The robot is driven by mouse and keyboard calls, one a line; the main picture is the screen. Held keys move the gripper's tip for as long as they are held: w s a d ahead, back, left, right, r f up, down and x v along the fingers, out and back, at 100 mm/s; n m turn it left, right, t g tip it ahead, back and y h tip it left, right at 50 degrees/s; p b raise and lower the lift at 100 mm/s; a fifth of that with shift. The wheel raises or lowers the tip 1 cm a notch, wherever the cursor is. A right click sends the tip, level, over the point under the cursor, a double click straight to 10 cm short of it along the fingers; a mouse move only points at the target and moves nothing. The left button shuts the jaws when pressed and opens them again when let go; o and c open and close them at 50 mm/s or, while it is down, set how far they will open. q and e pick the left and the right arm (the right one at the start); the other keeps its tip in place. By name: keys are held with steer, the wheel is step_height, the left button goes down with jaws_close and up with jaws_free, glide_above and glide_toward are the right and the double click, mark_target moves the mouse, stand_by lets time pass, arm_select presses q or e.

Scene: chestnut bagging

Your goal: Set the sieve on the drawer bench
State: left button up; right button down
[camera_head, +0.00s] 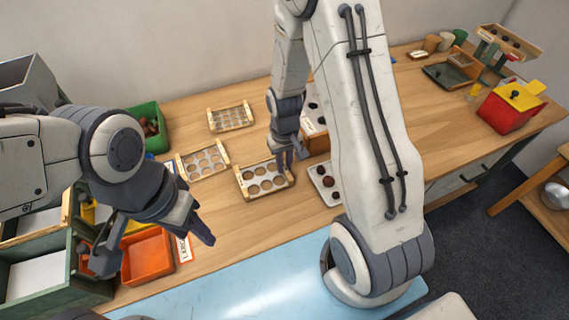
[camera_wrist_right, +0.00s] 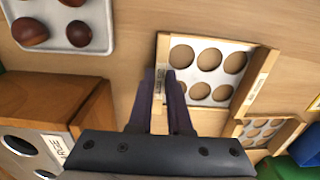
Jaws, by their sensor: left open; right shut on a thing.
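A sieve with large round holes and wooden end rails (camera_head: 265,193) is at the middle of the wooden bench (camera_head: 240,222). It also shows in the right wrist view (camera_wrist_right: 212,72). My right gripper (camera_head: 290,160) is shut on one of its wooden rails; in the right wrist view its fingers (camera_wrist_right: 164,92) straddle that rail. The sieve looks level and at or very near the bench top; I cannot tell if it touches. My left gripper (camera_head: 157,254) is open and empty above an orange bin (camera_head: 148,260) at the left.
Two other sieves (camera_head: 203,160) (camera_head: 231,118) lie behind and left. A white tray with chestnuts (camera_head: 325,183) is just right of the held sieve. A green bin (camera_head: 150,128) stands back left, a red container (camera_head: 508,108) far right. Bench front centre is clear.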

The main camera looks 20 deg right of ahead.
steer(key=shift+f, duration=0.2)
steer(key=c, duration=0.8)
jaws_free()
steer(key=shift+c, duration=0.2)
steer(key=shift+r, duration=0.5)
step_height(320, 180, up, 11)
steer(key=p, duration=0.1)
steer(key=s+a+r+n, duration=0.3)
steer(key=s+a+r, duration=0.1)
steer(key=s+a, duration=0.3)
steer(key=s+a+r+n+y, duration=0.1)
steer(key=s+a+r+n, duration=0.3)
steer(key=s+a, duration=0.3)
steer(key=s+r, duration=0.1)
steer(key=s, duration=0.4)
steer(key=shift+s+a, duration=0.2)
steer(key=shift+a, duration=0.1)
